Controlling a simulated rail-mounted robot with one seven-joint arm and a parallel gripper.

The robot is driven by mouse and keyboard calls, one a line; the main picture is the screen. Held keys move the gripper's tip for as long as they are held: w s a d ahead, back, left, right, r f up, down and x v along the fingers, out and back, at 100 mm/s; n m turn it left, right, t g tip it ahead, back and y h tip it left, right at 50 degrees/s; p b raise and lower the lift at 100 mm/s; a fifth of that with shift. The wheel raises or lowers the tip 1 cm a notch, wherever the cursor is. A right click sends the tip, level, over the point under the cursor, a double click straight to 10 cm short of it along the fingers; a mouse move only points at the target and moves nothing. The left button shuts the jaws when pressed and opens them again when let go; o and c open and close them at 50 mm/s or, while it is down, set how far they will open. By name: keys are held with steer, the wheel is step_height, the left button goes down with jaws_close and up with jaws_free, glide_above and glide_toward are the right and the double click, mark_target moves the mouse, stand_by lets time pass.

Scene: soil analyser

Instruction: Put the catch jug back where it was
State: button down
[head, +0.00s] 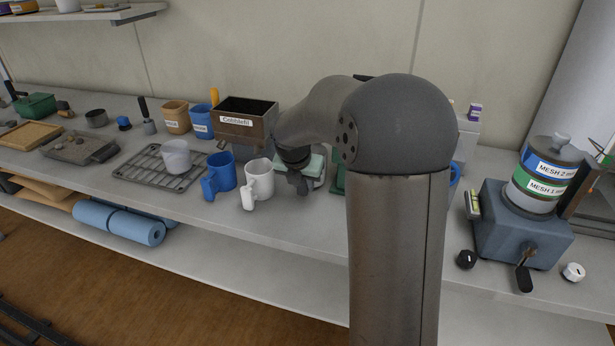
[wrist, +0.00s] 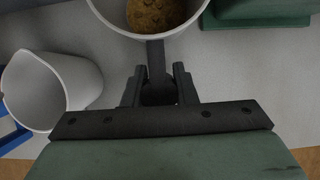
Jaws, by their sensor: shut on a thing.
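In the wrist view my gripper (wrist: 158,88) is shut on the dark handle of a pale jug (wrist: 190,22), which I take as the catch jug. Brown granular soil (wrist: 150,14) lies inside it. The jug is cut off by the top edge, so I cannot tell whether it touches the bench. In the head view my gripper (head: 300,180) is low over the bench, just right of a white jug (head: 258,180); my wrist and arm hide most of the held jug. The white jug also shows, empty, at left in the wrist view (wrist: 48,92).
A blue jug (head: 219,173) stands left of the white jug. Behind are a wire rack (head: 150,172) with a pale cup (head: 176,156), and a labelled box (head: 245,122). The grinder-like machine (head: 520,232) with mesh-labelled sieves (head: 541,180) stands right. My arm blocks the middle.

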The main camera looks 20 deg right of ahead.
steer(key=shift+w+d, duration=0.35)
steer(key=shift+w, duration=0.05)
steer(key=shift+w+d, duration=0.95)
steer(key=shift+w, duration=0.05)
steer(key=shift+f, duration=0.75)
steer(key=c, duration=1.2)
jaws_free()
steer(key=shift+f, duration=0.15)
steer(key=shift+o, duration=0.2)
